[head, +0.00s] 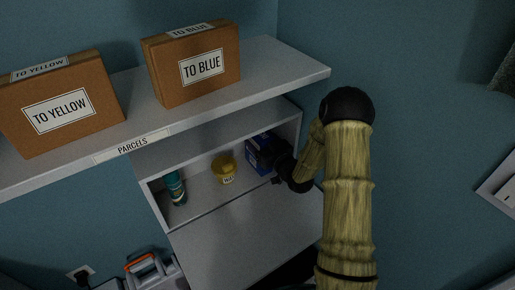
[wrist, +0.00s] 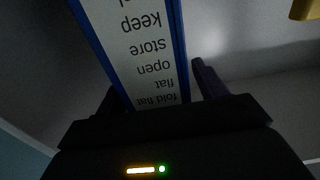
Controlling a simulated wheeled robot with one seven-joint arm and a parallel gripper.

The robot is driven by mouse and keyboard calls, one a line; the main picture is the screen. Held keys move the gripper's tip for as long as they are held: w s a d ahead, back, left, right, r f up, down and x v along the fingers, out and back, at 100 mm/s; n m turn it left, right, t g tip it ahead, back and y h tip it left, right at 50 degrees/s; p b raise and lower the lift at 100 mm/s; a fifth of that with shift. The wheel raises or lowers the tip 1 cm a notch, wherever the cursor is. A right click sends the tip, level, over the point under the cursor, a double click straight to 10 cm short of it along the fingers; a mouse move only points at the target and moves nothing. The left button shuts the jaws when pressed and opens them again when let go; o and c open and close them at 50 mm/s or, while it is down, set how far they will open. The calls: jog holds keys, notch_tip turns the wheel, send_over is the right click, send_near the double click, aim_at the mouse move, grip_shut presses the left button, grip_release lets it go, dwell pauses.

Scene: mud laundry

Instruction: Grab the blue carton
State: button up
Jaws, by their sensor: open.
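The blue carton (head: 254,157) stands in the right part of the open cubby below the parcel shelf. My gripper (head: 276,179) is right at it, and my wrist hides part of the carton. In the wrist view the blue-edged carton (wrist: 127,42) fills the space ahead, with a white label whose printed words appear upside down. My gripper (wrist: 155,85) is open there, with a dark finger on each side of the carton. I cannot tell whether either finger touches it.
A yellow tub (head: 224,169) stands left of the carton, and a teal bottle (head: 175,188) is at the cubby's left end. The cubby's side wall (head: 290,134) is close on the right. Above, a shelf (head: 285,72) bears two brown boxes, TO YELLOW (head: 62,104) and TO BLUE (head: 197,66).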

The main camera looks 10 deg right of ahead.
jog(key=shift+s, duration=0.1)
jog(key=c, duration=1.4)
jog(key=shift+r, duration=0.15)
jog(key=shift+r, duration=0.7)
jog(key=shift+s+d+r+b, duration=0.15)
jog(key=shift+r+b, duration=0.3)
jog(key=shift+r, duration=0.5)
jog(key=b+v, duration=0.3)
jog(key=v, duration=1.4)
jog(key=shift+s+d, duration=0.1)
jog(key=shift+s, duration=0.15)
